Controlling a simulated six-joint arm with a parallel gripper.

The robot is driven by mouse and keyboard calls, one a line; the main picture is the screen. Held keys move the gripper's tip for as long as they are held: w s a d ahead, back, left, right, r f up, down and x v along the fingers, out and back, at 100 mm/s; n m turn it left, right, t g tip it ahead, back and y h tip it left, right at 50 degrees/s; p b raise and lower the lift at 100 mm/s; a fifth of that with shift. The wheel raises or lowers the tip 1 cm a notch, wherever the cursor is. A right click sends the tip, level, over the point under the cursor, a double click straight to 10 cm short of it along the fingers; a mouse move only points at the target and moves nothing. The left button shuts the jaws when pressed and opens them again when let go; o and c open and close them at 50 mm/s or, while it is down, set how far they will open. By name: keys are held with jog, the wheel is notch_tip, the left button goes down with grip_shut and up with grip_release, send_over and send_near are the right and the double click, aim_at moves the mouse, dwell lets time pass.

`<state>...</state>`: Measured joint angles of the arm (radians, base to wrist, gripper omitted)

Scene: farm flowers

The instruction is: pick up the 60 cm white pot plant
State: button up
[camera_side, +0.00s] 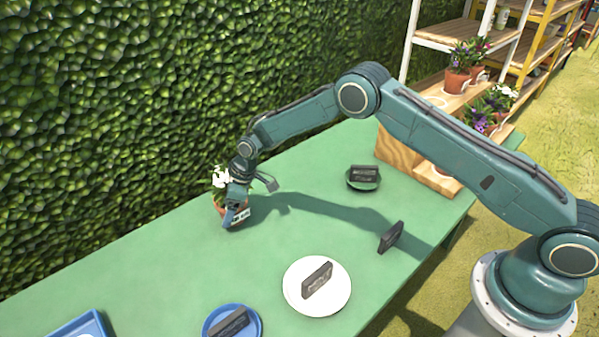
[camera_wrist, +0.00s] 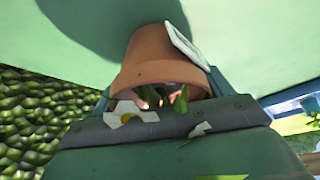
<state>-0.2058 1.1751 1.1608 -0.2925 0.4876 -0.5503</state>
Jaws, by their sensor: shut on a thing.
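The white pot plant (camera_side: 222,178) stands on the green table near the hedge, with white flowers above a terracotta pot. In the side view my gripper (camera_side: 236,213) is at the pot, pointing down, and covers much of it. A small white label shows on the pot, its writing too small to read. In the wrist view the terracotta pot (camera_wrist: 160,55) fills the upper middle, with the label on its right side and green stems inside the rim. My gripper is shut on the pot. I cannot tell whether the pot is touching the table.
Another dark block (camera_side: 390,237) stands alone. A blue tray (camera_side: 80,326) is at lower left. Shelves with potted plants (camera_side: 458,78) stand behind.

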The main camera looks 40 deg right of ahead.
notch_tip(320, 180, up, 20)
jog(key=shift+f, duration=0.15)
dwell(0.5)
dwell(0.4)
